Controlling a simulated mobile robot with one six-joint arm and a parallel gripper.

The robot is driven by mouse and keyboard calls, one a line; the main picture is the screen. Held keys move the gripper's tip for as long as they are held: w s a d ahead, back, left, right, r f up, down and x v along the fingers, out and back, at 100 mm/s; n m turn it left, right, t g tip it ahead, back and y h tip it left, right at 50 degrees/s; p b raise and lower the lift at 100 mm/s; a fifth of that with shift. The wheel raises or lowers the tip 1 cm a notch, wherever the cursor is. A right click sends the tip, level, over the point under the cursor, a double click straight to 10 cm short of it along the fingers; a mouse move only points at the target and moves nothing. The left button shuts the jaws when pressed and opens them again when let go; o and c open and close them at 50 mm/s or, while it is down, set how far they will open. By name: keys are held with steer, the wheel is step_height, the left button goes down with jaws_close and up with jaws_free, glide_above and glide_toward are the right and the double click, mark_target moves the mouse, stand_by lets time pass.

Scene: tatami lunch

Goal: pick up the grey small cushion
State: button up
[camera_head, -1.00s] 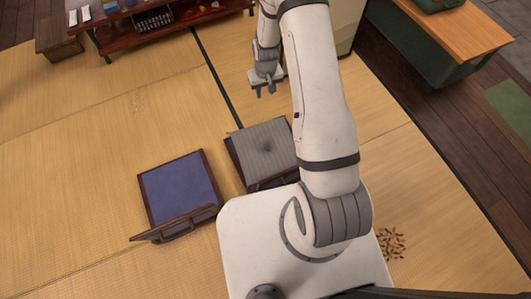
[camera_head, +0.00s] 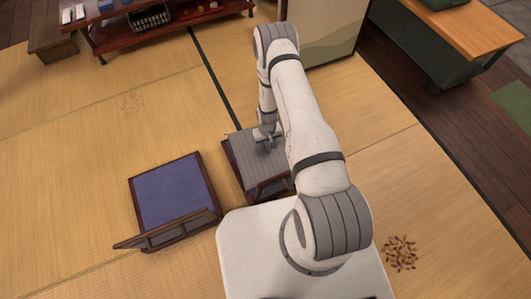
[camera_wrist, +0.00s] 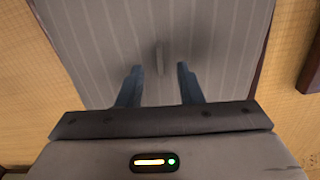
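The grey small cushion (camera_head: 244,160) is flat and striped and lies on a dark wooden legless chair (camera_head: 277,186), right of the blue-seated one. It fills much of the wrist view (camera_wrist: 90,45), with a small raised tuft in its middle. My gripper (camera_head: 268,140) is over the cushion's right part in the head view, pointing down. In the wrist view my gripper's two fingers (camera_wrist: 160,80) are apart, one on each side of the tuft's line, with nothing held between them. I cannot tell whether the fingertips touch the cushion. My arm hides part of its right side.
A second legless chair with a blue seat (camera_head: 175,195) is close to the left. A low dark red shelf (camera_head: 160,30) stands at the back. A wooden-topped counter (camera_head: 450,35) is at the back right. Brown scattered bits (camera_head: 400,253) lie on the tatami at lower right.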

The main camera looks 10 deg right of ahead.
mark_target(267, 148)
step_height(267, 148, down, 4)
steer(key=shift+r+b, duration=0.1)
steer(key=shift+b, duration=0.65)
steer(key=shift+c, duration=0.4)
jaws_close()
